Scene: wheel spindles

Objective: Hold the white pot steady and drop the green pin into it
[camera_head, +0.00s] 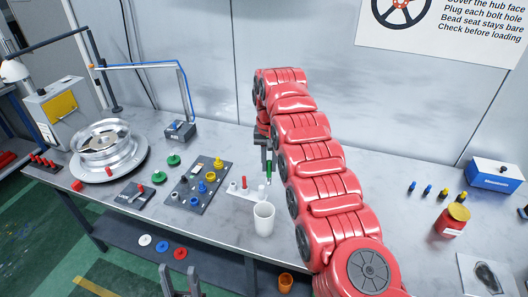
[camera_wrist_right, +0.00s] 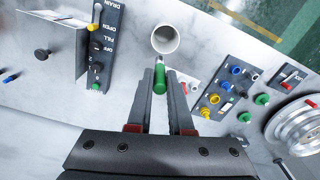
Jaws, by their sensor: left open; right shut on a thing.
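The white pot (camera_head: 263,220) stands upright on the grey bench near its front edge. Its open mouth faces the camera in the right wrist view (camera_wrist_right: 165,39). My right gripper (camera_head: 266,165) is shut on the green pin (camera_head: 269,173), behind the pot in the head view. The green pin (camera_wrist_right: 160,80) sits between its fingertips in the wrist view, close to the pot's rim but not over the opening. My left gripper (camera_head: 180,281) is open and empty at the bottom of the head view, in front of the bench and away from the pot.
A white plate (camera_head: 247,193) with small pins lies just behind the pot. A dark panel (camera_head: 199,186) with coloured knobs is left of it, and a metal wheel (camera_head: 105,145) further left. A red jar (camera_head: 451,222) and blue box (camera_head: 495,175) stand at the right.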

